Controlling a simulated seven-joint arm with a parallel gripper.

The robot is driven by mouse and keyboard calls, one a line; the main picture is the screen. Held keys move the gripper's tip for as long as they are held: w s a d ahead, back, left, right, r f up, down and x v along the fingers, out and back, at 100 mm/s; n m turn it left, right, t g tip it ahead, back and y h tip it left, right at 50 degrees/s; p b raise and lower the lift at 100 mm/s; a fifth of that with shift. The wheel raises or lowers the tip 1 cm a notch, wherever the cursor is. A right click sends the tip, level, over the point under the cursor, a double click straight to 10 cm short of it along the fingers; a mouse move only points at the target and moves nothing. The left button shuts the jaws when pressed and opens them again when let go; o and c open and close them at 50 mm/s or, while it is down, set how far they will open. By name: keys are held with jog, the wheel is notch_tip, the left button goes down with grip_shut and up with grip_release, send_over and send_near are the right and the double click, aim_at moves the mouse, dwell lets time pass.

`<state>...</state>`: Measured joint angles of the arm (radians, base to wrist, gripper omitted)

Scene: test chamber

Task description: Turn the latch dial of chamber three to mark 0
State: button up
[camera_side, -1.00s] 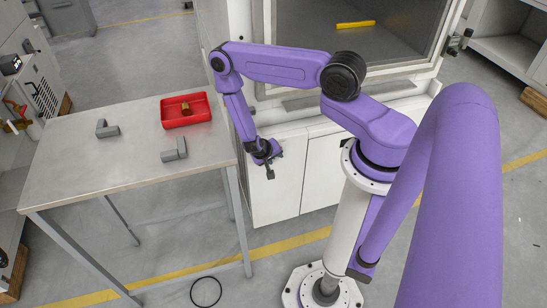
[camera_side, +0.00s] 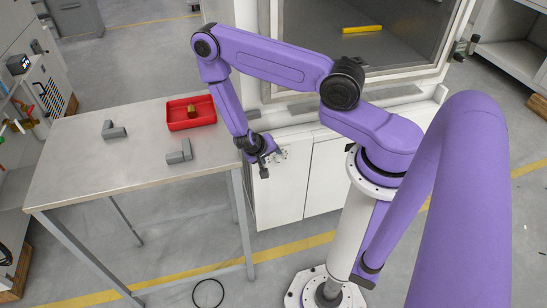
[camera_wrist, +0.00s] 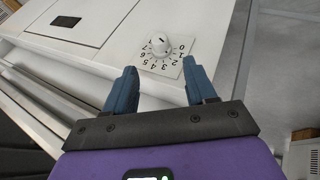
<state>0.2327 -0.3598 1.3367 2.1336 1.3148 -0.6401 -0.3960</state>
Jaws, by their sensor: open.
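The latch dial (camera_wrist: 159,42) is a round white knob on a pale plate (camera_wrist: 172,61) printed with black digits, set in a white panel. The digits 0 and 1 are at the plate's right side in the wrist view. Where the knob points is too small to tell. My gripper (camera_wrist: 159,67) is open, its two blue fingers apart, with the dial ahead of the gap and nothing between them. In the side view my gripper (camera_side: 263,167) hangs in front of the white cabinet front, right of the table.
A metal table (camera_side: 90,165) stands left of my gripper, with a red tray (camera_side: 178,125) and two grey angled blocks (camera_side: 113,130) (camera_side: 179,153). The chamber window (camera_side: 410,35) above shows a yellow bar (camera_side: 361,29). A black inset (camera_wrist: 66,21) lies on the panel.

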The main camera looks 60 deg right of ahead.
jog(key=shift+v, duration=1.2)
jog(key=shift+w, duration=0.1)
notch_tip(320, 180, up, 8)
jog(key=t+y, duration=0.1)
jog(key=y, duration=0.7)
send_over(280, 159)
jog(key=shift+m, duration=0.3)
notch_tip(280, 159, down, 18)
jog(key=shift+r, duration=0.25)
grip_shut()
